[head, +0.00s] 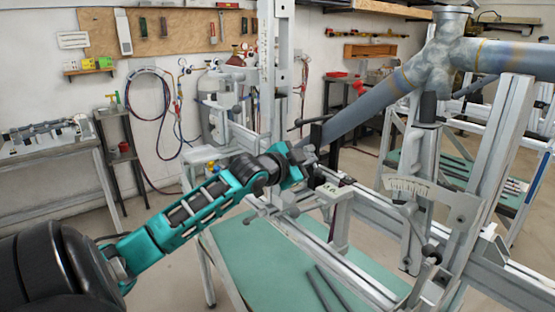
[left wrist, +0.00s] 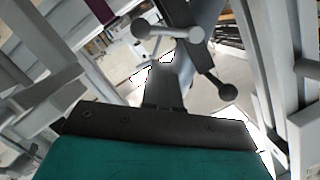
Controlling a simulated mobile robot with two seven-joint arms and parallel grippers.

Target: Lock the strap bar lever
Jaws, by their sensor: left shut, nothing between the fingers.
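My left gripper (head: 312,157) reaches in from the left to the middle of the jig in the head view. In the left wrist view its narrow fingers (left wrist: 163,82) are together with nothing between them. Just beyond the fingertips there is a grey lever handle (left wrist: 168,31) with ball-ended arms, one ball at lower right. I cannot tell whether the fingers touch it. In the head view a dark-knobbed lever (head: 313,121) stands above the gripper by the upright post. Which of these is the strap bar lever is not clear. My right gripper is not in view.
A blue-grey frame tube (head: 372,108) slopes across the jig to a lugged joint (head: 436,62). A plate with a scale (head: 425,192) and a ball-ended handle stand at right. Metal rails crowd around the gripper. A green-topped table (head: 262,262) lies below, with two dark rods.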

